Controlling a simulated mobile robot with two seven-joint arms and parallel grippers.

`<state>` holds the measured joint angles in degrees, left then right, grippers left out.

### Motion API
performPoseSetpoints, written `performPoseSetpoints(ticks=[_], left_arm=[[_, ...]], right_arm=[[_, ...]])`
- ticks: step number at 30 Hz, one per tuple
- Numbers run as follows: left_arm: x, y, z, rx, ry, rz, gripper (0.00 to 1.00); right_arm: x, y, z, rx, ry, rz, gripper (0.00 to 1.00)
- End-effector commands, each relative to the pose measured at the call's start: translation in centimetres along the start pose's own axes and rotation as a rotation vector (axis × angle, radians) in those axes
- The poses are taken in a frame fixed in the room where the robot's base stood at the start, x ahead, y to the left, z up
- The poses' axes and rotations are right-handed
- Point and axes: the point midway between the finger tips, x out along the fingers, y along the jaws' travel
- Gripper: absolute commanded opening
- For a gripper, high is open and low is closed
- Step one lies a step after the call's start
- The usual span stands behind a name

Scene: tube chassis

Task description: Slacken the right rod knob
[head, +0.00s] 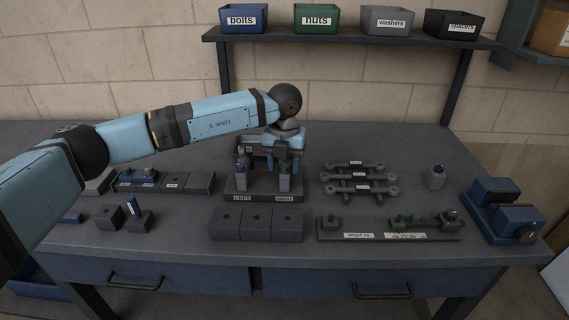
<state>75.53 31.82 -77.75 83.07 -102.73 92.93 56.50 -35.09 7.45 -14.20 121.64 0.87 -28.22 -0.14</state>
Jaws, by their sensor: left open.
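The tube chassis fixture (262,197) stands at the middle of the bench, with a LEFT label and a second label, likely RIGHT, on its front edge. The right rod knob (284,168) shows a small blue top above a grey-green post on the right side. A similar left post with a knob (241,169) stands on the other side. My left gripper (284,161) reaches down over the fixture and is open, its fingers near the right knob. I cannot tell if they touch it. The hand and wrist hide the back of the fixture. My right gripper is not in view.
A rack of grey rods (360,179) lies right of the fixture. Grey blocks (256,224) stand in front, and a labelled tray (388,229) is at front right. A blue vise-like device (505,210) is at far right. Labelled bins (316,19) sit on the shelf.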

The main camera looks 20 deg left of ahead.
Motion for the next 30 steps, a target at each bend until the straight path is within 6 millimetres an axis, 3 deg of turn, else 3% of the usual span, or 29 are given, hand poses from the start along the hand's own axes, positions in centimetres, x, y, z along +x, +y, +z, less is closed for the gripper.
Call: performPoseSetpoints(ticks=[7, 12, 14, 20, 30], left_arm=[[0.06, -0.01, 0.0, 0.0, 0.0, 0.0, 0.51], [0.04, -0.02, 0.0, 0.001, 0.0, 0.0, 0.12], [0.04, -0.01, 0.0, 0.001, 0.0, 0.0, 0.01], [-0.05, -0.05, -0.01, -0.054, 0.001, -0.001, 0.01], [-0.08, -0.1, 0.0, -0.387, 0.0, -0.001, 0.01]], right_arm=[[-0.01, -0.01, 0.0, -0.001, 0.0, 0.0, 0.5], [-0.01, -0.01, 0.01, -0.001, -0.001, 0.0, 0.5], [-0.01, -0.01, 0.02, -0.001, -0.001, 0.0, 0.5], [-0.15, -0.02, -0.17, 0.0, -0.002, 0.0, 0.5], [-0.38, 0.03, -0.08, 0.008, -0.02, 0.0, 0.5]])
